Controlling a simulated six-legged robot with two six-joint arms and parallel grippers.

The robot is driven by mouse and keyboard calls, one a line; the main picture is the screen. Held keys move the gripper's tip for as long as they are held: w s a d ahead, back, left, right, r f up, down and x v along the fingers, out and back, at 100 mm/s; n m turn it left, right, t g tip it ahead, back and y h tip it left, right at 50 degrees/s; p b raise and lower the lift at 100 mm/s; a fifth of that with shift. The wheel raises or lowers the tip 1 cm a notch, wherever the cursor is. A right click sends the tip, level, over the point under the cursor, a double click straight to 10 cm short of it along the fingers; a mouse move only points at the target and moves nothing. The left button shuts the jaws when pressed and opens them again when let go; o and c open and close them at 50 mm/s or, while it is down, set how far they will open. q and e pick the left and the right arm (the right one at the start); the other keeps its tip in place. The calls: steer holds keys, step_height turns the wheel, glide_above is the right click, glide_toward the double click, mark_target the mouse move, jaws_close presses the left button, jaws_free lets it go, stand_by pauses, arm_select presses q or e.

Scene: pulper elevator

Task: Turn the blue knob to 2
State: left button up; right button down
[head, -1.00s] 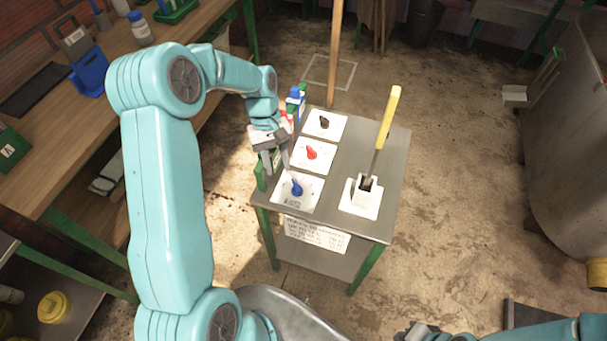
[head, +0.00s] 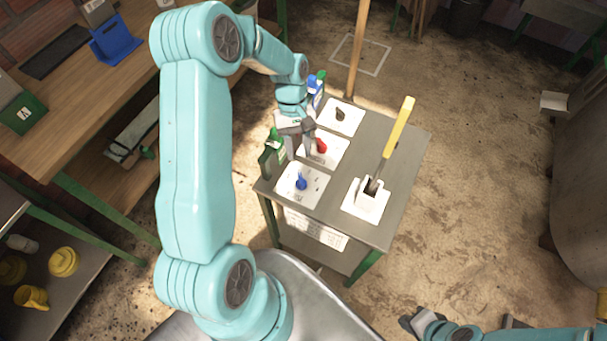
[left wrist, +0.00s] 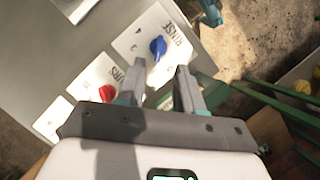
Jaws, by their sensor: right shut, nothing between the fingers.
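The blue knob (head: 301,184) sits on a white plate (head: 287,190) at the near left of the small grey cart. It also shows in the left wrist view (left wrist: 158,47), just beyond my fingertips, on a plate labelled RINSE. I cannot read the number it points to. My left gripper (head: 299,152) is open and empty, above the cart's left side beside the red knob (head: 320,146). In the left wrist view its two fingers (left wrist: 160,73) are apart and do not hold the blue knob. My right gripper (head: 412,322) is shut at the bottom edge, away from the cart.
A black knob (head: 340,114) is on the far plate. A yellow-handled tool (head: 399,127) stands in a white holder (head: 366,203) on the cart's right. Bottles (head: 316,88) stand at the cart's far left edge. A wooden workbench (head: 90,100) is at left; open floor lies right.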

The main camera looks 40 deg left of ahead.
mark_target(302, 182)
arm_select(q)
steer(key=p+x, duration=0.1)
steer(key=x, duration=0.9)
steer(key=shift+f, duration=0.15)
steer(key=shift+s, duration=0.2)
steer(key=shift+w+f, duration=0.1)
steer(key=shift+w, duration=0.05)
jaws_close()
